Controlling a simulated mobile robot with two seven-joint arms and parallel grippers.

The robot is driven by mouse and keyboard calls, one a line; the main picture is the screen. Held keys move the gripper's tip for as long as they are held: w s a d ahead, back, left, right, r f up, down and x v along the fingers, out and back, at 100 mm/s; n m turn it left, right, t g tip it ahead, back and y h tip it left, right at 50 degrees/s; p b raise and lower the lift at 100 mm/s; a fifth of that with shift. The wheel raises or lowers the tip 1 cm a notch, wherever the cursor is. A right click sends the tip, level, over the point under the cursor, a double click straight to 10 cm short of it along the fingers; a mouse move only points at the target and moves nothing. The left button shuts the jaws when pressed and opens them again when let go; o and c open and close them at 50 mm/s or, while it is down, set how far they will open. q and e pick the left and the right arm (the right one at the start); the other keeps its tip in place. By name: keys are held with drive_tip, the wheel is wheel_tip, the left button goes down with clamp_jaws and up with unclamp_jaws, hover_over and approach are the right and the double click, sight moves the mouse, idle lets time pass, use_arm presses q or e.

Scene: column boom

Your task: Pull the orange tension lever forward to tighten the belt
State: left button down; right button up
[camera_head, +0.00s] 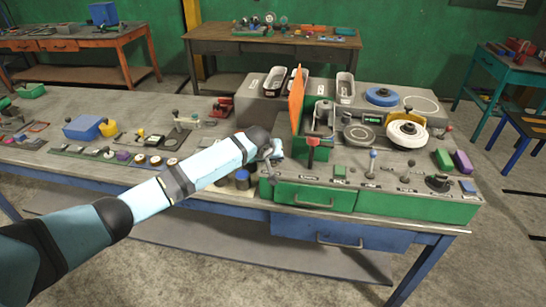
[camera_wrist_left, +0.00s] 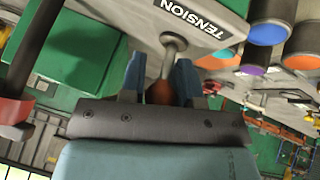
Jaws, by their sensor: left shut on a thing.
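The gripper is shut on the knob, with one blue finger on each side. In the head view my left gripper (camera_head: 276,149) is at the left end of the green-drawer machine (camera_head: 315,195). The arm and gripper largely hide the lever there. The belt cannot be made out. My right gripper is in neither view.
A red-handled lever (camera_head: 313,141) and an upright orange plate (camera_head: 297,100) stand close to the right of my left gripper. Dark blue-topped cylinders (camera_head: 243,178) stand just left of it. More small levers line the panel further right.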

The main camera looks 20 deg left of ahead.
use_arm(q)
drive_tip(key=c, duration=0.8)
unclamp_jaws()
drive_tip(key=shift+c, duration=0.2)
drive_tip(key=shift+s, duration=0.1)
drive_tip(key=b+v, duration=0.1)
drive_tip(key=v, duration=1.2)
drive_tip(key=shift+s+r, duration=0.25)
drive_tip(key=shift+r, duration=0.05)
